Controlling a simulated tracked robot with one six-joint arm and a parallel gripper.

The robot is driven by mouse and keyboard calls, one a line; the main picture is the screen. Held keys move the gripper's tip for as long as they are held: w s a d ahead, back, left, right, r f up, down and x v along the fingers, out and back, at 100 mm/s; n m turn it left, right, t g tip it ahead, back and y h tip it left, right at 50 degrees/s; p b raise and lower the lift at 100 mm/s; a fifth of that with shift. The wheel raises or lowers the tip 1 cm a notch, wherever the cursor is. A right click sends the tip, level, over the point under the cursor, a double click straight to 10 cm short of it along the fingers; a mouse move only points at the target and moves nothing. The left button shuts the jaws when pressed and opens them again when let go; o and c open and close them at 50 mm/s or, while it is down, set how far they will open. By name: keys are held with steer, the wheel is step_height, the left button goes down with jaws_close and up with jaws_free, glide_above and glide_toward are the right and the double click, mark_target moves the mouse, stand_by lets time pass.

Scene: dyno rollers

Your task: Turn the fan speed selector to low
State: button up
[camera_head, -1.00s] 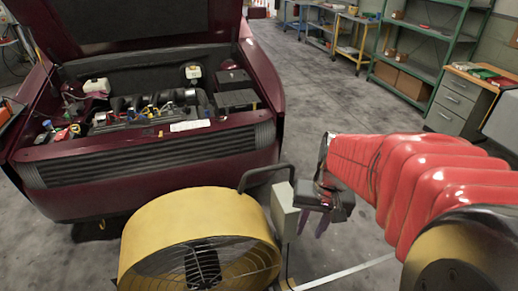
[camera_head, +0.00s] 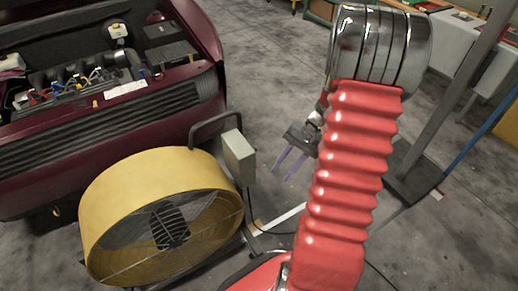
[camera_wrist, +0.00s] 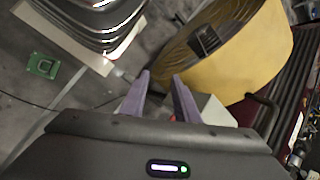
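The yellow drum fan (camera_head: 150,205) stands on the floor in front of the car, with a dark grille in its open face. A grey control box (camera_head: 238,157) is mounted on the fan's right side. No selector knob can be made out on it. My gripper (camera_head: 281,178) is right of the box in the head view, fingers pointing down, apart and empty. In the wrist view the two purple fingers of my gripper (camera_wrist: 160,76) are open. The pale box (camera_wrist: 212,107) shows partly behind the right finger, and the fan (camera_wrist: 240,55) is beyond it.
The dark red car (camera_head: 190,95) with its hood up stands behind the fan. A black tube handle (camera_head: 213,122) rises beside the box. A grey post on a dark base (camera_head: 415,175) stands at the right. Cables lie on the floor.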

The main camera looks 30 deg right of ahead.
steer(key=w+d+f+m+t+y, duration=0.3)
steer(key=w+d+f+t, duration=0.15)
steer(key=d+f, duration=0.45)
steer(key=w+d+r+n+t, duration=0.1)
steer(key=w+d+r+t, duration=0.2)
steer(key=w+r+t, duration=0.1)
steer(key=shift+w+d+y, duration=0.3)
steer(key=shift+w, duration=0.2)
steer(key=x, duration=1.4)
steer(key=shift+d, duration=0.1)
steer(key=shift+c, duration=0.7)
steer(key=shift+s, duration=0.1)
jaws_close()
